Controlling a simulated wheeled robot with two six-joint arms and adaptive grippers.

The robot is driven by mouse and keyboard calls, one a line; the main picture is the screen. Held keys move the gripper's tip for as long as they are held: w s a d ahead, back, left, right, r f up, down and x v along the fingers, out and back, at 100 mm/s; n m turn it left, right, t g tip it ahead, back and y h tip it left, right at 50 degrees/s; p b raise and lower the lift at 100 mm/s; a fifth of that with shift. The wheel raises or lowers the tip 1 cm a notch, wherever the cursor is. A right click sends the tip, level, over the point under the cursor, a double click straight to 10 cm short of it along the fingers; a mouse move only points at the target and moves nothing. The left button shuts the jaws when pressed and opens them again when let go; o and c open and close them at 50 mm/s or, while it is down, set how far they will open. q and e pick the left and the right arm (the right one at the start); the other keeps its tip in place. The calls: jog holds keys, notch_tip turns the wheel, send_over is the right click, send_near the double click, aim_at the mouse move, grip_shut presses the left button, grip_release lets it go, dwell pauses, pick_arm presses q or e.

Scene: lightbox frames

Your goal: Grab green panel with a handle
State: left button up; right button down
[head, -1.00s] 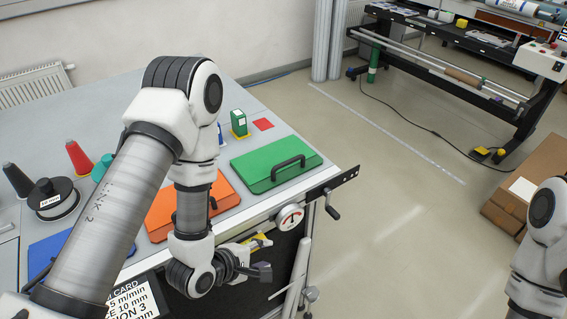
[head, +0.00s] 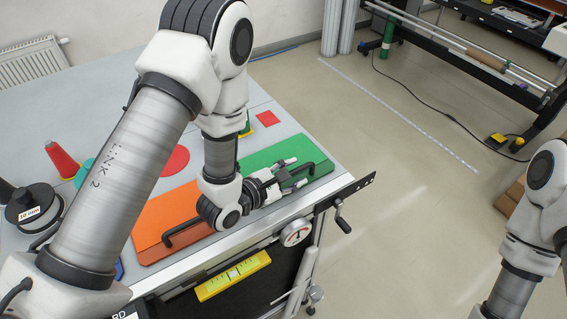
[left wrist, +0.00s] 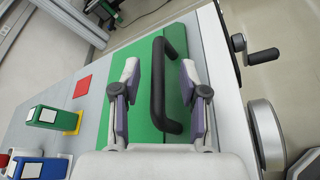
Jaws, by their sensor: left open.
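The green panel (head: 262,158) lies flat at the right corner of the table, with a black bar handle (head: 309,167) on it. In the left wrist view the green panel (left wrist: 140,65) fills the middle, and its handle (left wrist: 158,85) runs lengthwise between my fingers. My left gripper (head: 292,172) is open just over the panel, its fingers on either side of the handle; it also shows in the left wrist view (left wrist: 158,75).
An orange panel (head: 160,218) with a black handle lies left of the green one, under my left arm. A crank (head: 342,222) and a round gauge (head: 296,232) stick out at the table's front edge. A red card (head: 268,118) lies behind.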

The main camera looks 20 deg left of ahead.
pick_arm(q)
jog(key=shift+a+x, duration=0.2)
jog(key=shift+x, duration=0.95)
jog(key=shift+s, duration=0.15)
jog(key=shift+c, duration=0.3)
jog(key=shift+r, duration=0.1)
grip_shut()
